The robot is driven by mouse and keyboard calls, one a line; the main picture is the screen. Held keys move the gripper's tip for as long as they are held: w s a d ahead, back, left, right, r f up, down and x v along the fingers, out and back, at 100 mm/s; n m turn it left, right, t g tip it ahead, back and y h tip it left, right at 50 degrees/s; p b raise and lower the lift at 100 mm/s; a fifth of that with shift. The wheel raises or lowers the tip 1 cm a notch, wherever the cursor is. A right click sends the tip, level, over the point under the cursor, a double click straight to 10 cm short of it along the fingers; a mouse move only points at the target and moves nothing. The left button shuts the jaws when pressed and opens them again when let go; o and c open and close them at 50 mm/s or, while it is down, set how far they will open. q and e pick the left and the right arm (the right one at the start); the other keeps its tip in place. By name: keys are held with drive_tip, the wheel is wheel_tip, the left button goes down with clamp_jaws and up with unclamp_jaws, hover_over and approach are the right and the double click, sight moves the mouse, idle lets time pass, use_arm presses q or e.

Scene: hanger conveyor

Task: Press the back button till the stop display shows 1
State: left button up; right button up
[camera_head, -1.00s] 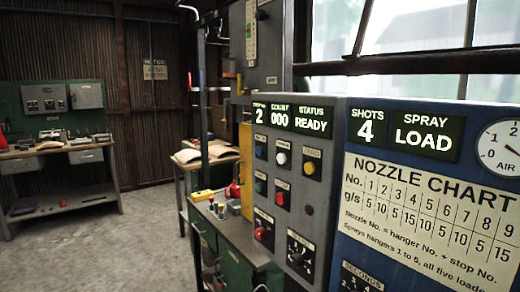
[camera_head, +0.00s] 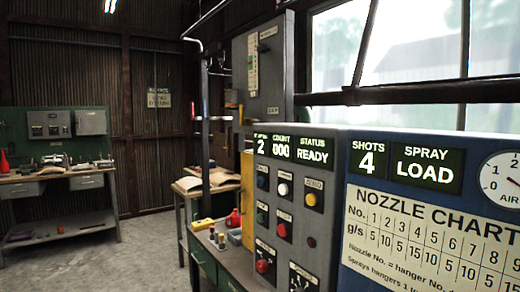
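The grey control panel (camera_head: 292,160) stands right of centre in the head view. Below are a blue button (camera_head: 262,178), a white button (camera_head: 283,189), a yellow button (camera_head: 311,199), a green button (camera_head: 262,214) and a red button (camera_head: 282,230). The small labels are too blurred to tell which is the back button. Neither of my grippers is in view.
The blue spray panel (camera_head: 380,200) on the right shows SHOTS 4 and SPRAY LOAD, above a nozzle chart (camera_head: 420,235). A red knob (camera_head: 263,266) sits low on the grey panel. A bench (camera_head: 235,262) with small items stands left of it. The concrete floor (camera_head: 140,250) at left is clear.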

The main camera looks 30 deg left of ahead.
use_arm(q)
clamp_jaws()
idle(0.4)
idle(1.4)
